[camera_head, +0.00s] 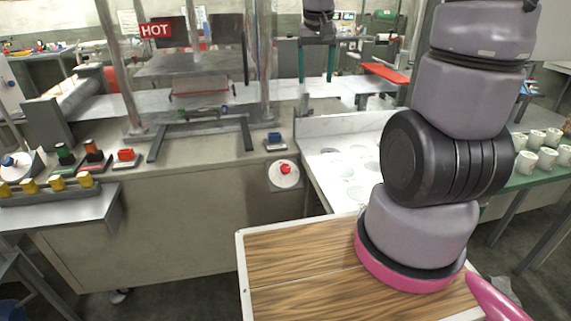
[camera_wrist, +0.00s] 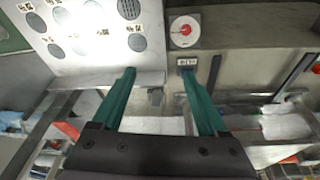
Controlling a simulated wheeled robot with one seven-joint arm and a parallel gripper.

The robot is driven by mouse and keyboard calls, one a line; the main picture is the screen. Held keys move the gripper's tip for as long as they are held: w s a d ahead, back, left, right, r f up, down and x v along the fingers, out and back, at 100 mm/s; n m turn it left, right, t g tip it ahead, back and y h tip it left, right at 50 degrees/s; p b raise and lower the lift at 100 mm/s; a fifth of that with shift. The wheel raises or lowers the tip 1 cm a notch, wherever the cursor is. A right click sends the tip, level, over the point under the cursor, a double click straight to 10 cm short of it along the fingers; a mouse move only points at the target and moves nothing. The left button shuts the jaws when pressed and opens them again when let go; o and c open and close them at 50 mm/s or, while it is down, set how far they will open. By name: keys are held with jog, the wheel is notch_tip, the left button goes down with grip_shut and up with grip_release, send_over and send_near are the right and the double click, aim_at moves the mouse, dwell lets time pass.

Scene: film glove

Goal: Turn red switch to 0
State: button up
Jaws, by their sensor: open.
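A red switch (camera_head: 285,170) sits on a round white dial plate (camera_head: 276,182) on the front face of the grey machine in the head view. In the wrist view the red switch (camera_wrist: 185,30) is near the top, right of centre, on its white dial. The dial's markings are too small to read. My gripper (camera_head: 316,80) hangs over the far part of the machine, fingers down, apart from the switch. The wrist view shows its two teal fingers (camera_wrist: 159,71) wide apart with nothing between them.
A blue button box (camera_head: 275,142) stands on the machine's edge above the dial. A white panel with round holes (camera_head: 340,128) adjoins it on the right. A red button box (camera_head: 126,156) and metal posts (camera_head: 120,70) stand left. A wooden top (camera_head: 290,262) is in front.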

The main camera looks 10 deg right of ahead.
jog(key=w+a+f+n+g, duration=0.1)
jog(key=w+f, duration=0.1)
jog(key=f, duration=0.3)
jog(key=w+a+f, duration=0.1)
jog(key=w+f, duration=0.2)
jog(key=f, duration=0.1)
jog(key=n+g+y, duration=0.1)
jog(key=g, duration=0.1)
send_over(285, 167)
notch_tip(285, 167, down, 12)
notch_tip(285, 167, down, 11)
jog(key=shift+d+f, duration=0.1)
jog(key=shift+f, duration=0.05)
grip_shut()
